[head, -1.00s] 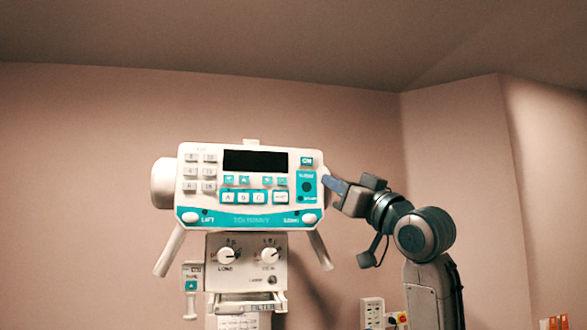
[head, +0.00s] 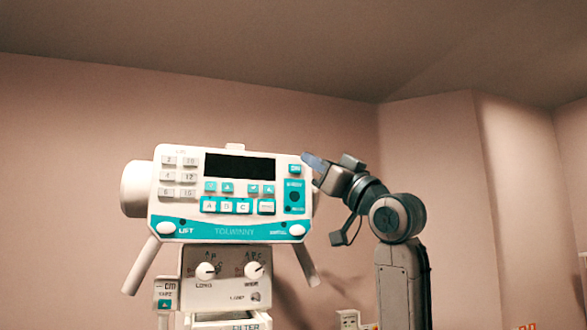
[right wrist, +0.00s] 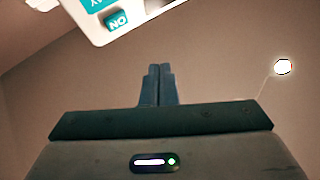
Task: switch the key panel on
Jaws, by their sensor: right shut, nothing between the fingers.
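The key panel (head: 175,215) is a white and teal box on a stand, with a dark, blank display (head: 240,166). Its teal ON key (head: 295,169) sits at the top right of the face. In the right wrist view the ON key (right wrist: 116,21) appears upside down near the top, left of the fingertips. My right gripper (head: 306,156) is shut and empty, its fingertips at the panel's upper right edge near the ON key. In the right wrist view its closed fingers (right wrist: 160,68) point up at bare wall, apart from the key. My left gripper is not in view.
Below the panel is a white unit with two knobs (head: 206,271). Handles (head: 141,265) slope down on both sides. A small white box (head: 348,319) stands low behind my right arm.

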